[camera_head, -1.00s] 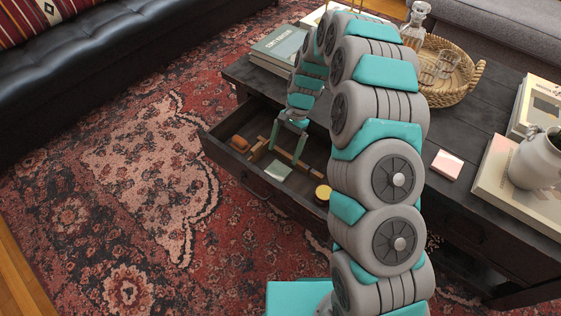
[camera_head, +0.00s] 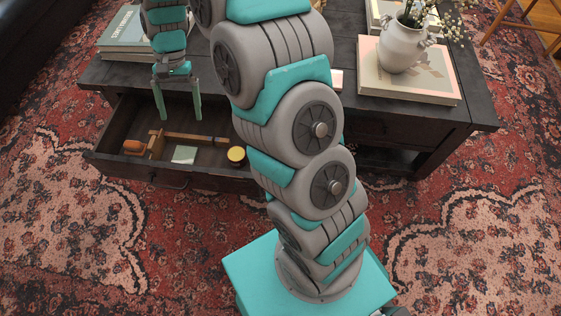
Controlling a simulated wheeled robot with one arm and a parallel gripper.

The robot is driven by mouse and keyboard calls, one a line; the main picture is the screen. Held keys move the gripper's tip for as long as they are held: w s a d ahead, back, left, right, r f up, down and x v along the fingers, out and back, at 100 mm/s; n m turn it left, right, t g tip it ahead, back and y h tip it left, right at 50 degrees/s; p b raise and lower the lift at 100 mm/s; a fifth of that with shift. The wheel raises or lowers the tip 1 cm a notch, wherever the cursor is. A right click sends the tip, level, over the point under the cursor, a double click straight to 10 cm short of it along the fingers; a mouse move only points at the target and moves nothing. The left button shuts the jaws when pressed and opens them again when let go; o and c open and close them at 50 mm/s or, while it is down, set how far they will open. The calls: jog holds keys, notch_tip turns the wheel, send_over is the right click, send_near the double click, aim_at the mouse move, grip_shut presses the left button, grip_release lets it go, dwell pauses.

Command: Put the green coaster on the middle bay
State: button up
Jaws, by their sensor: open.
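The pale green square coaster (camera_head: 184,154) lies flat in the open drawer (camera_head: 110,160) of the dark coffee table. It is right of a short wooden divider (camera_head: 157,144) and in front of a long wooden strip (camera_head: 200,138). My gripper (camera_head: 180,116) is open, fingers pointing down, with nothing between them. It hangs above the back part of the drawer, apart from the coaster. I cannot tell its exact height. My arm hides part of the drawer's right side.
An orange-brown rolled item (camera_head: 133,147) lies in the drawer's left part. A round yellow-topped tin (camera_head: 236,154) stands right of the coaster. Books (camera_head: 130,35) and a white vase (camera_head: 402,45) on a large book (camera_head: 430,85) are on the tabletop (camera_head: 345,105).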

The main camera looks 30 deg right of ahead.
jog(key=s+d+r+n+t+h, duration=0.1)
jog(key=s+d+r+n, duration=0.1)
jog(key=s+r, duration=0.4)
jog(key=s+d+r+n, duration=0.1)
jog(key=s+d+r, duration=0.2)
jog(key=s, duration=0.5)
jog(key=s+d+n, duration=0.1)
jog(key=s+d, duration=0.2)
jog(key=s, duration=0.6)
jog(key=s+d+r+n+h, duration=0.1)
jog(key=s+d, duration=0.2)
jog(key=s, duration=0.6)
jog(key=shift+d+r+n+t+h, duration=0.15)
jog(key=shift+n+t+h, duration=0.15)
jog(key=shift+n+t, duration=0.1)
jog(key=shift+s, duration=0.1)
